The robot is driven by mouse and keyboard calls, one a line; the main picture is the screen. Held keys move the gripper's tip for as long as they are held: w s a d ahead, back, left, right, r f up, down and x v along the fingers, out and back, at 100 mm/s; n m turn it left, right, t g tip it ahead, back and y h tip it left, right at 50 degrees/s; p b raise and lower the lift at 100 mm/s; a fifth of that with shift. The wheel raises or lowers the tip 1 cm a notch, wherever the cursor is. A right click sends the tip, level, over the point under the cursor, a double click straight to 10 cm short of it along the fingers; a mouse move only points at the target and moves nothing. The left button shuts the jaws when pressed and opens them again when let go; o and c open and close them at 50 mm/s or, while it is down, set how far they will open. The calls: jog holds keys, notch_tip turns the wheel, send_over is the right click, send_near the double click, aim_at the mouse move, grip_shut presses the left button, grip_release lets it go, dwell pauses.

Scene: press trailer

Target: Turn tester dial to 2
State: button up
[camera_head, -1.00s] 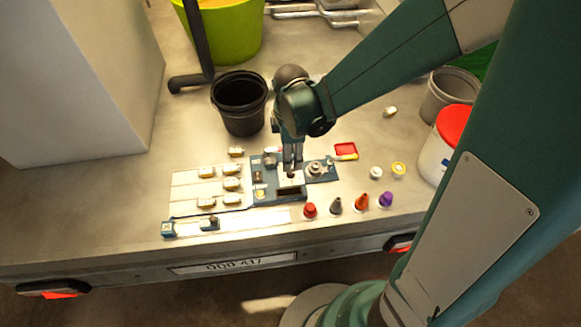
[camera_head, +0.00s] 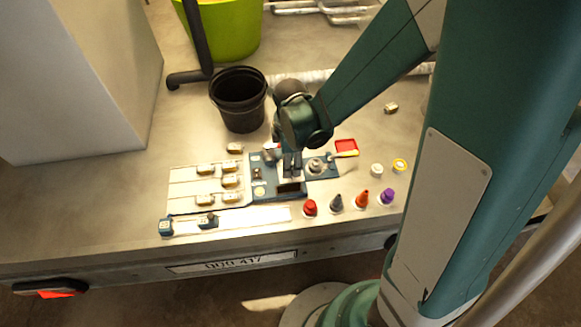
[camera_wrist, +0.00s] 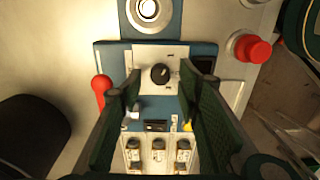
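The tester is a blue panel (camera_head: 262,188) on the bench, with a white plate (camera_wrist: 142,57) around its dial. The dial is a small black round knob (camera_wrist: 160,73) with a light mark, and short ticks are printed around it. The numbers are too small to read. My gripper (camera_wrist: 161,82) is open, its two dark green fingers to the left and right of the dial, with a gap on both sides. In the head view my gripper (camera_head: 292,164) is over the tester and hides the dial.
A red-topped piece (camera_wrist: 103,88) and a red knob (camera_wrist: 253,49) lie to either side in the wrist view. Several coloured cones, including a purple one (camera_head: 387,197), stand along the front. A black bucket (camera_head: 239,100) stands behind left. Small blocks (camera_head: 229,181) lie on the left tray.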

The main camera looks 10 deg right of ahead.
jog(key=shift+f, duration=0.85)
jog(key=c, duration=0.9)
jog(key=shift+m, duration=0.5)
jog(key=m+b, duration=0.1)
jog(key=m, duration=0.9)
jog(key=shift+m+b, duration=0.35)
jog(key=shift+m, duration=0.05)
